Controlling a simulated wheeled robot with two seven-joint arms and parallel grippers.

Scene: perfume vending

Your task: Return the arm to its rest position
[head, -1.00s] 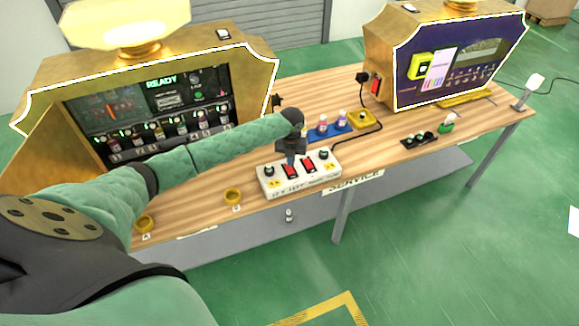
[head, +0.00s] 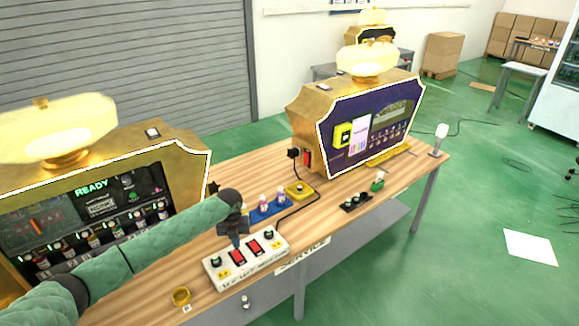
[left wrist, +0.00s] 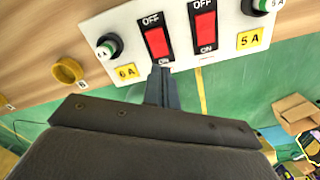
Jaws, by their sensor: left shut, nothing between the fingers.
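My left arm (head: 150,251) reaches in from the left over the wooden table. My left gripper (head: 236,243) is shut and empty at the white switch box (head: 215,276). In the left wrist view its fingertips (left wrist: 161,70) are at the lower end of the left red rocker switch (left wrist: 156,42), by its ON label. I cannot tell whether they touch it. A second red switch (left wrist: 205,24) is to the right. The box also has a black knob at each end and yellow 6 A and 5 A labels. My right gripper is not in view.
A gold machine (head: 185,145) with a READY screen stands at left. A purple-fronted gold machine (head: 310,115) stands farther back. A blue tray (head: 262,212) with small bottles, a yellow-based button (head: 299,190) and a yellow ring (head: 181,296) are on the table. Open green floor lies at right.

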